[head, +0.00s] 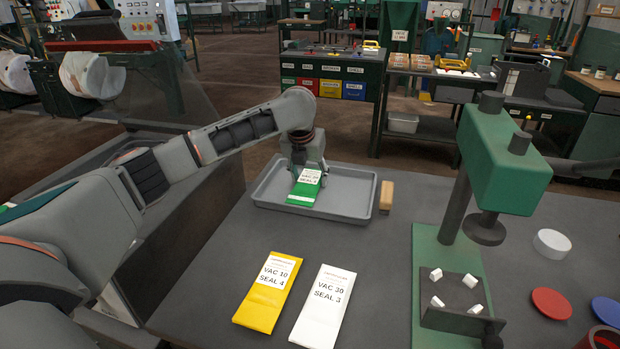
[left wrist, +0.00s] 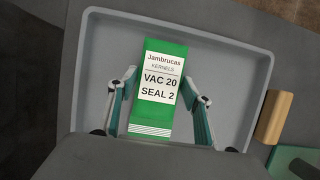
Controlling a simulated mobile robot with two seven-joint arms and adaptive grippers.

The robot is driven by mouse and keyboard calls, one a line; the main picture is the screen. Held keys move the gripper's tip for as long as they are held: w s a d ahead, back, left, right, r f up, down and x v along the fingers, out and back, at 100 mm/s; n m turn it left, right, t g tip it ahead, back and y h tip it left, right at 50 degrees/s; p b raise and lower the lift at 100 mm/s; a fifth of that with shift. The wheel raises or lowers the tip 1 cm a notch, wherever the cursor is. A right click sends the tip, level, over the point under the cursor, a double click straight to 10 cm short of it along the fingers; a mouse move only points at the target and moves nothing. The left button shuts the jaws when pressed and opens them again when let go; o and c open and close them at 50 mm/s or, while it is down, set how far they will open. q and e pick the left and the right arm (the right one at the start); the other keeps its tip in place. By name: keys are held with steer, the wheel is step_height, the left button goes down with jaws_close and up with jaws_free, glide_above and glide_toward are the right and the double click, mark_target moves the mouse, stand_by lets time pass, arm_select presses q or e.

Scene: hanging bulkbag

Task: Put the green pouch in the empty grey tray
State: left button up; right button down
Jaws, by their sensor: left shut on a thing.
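The green pouch (head: 304,193) has a white label reading VAC 20 SEAL 2 and is within the outline of the grey tray (head: 357,207). In the left wrist view the pouch (left wrist: 166,52) lies over the tray floor (left wrist: 225,70), with the tray walls around it. My left gripper (head: 308,171) reaches down over the tray and is shut on the pouch, one finger at each long side. I cannot tell whether the pouch touches the tray floor. Nothing else shows in the tray. My right gripper is not in view.
A yellow pouch (head: 267,295) and a white pouch (head: 324,308) lie on the table in front of the tray. A wooden block (head: 386,196) sits at the tray's right side. A green press (head: 505,165) stands to the right, with small white blocks on its base.

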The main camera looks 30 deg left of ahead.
mark_target(307, 182)
arm_select(q)
steer(key=o, duration=1.3)
steer(key=shift+c, duration=0.2)
steer(key=shift+r, duration=0.1)
steer(key=p+v, duration=0.2)
steer(key=v, duration=0.4)
steer(key=shift+r, duration=0.15)
steer(key=p+v, duration=0.2)
steer(key=v, duration=0.3)
steer(key=shift+s+r, duration=0.25)
steer(key=shift+r, duration=0.1)
